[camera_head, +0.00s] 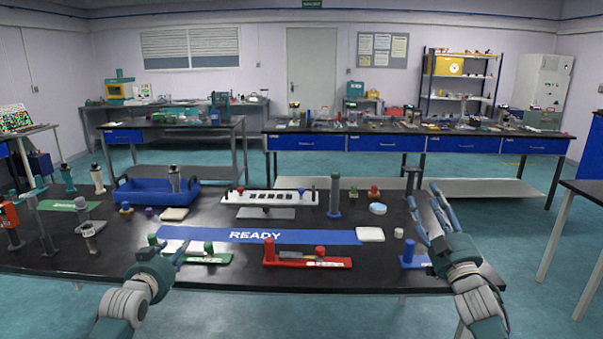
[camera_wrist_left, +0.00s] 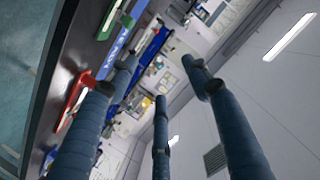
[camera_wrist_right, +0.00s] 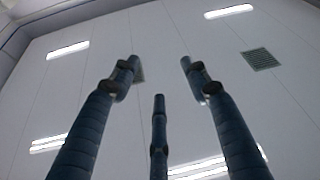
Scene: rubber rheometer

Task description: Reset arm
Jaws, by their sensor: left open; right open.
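My right gripper (camera_head: 425,210) is raised over the right end of the black table, its blue-grey fingers spread and pointing upward. In the right wrist view its three fingers (camera_wrist_right: 160,78) stand apart with only ceiling and lights between them. My left gripper (camera_head: 168,248) is low at the front edge of the table, near a green holder (camera_head: 207,257). In the left wrist view its three fingers (camera_wrist_left: 160,78) are spread with nothing between them. Both grippers are empty. The left fingers are partly hidden by the left wrist in the head view.
The black table (camera_head: 310,278) carries a blue READY mat (camera_head: 205,234), a red holder (camera_head: 335,263), a white slotted rack (camera_head: 270,197), a blue tray (camera_head: 140,197) and several upright posts at the left. A blue stand (camera_head: 413,260) is close to my right gripper.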

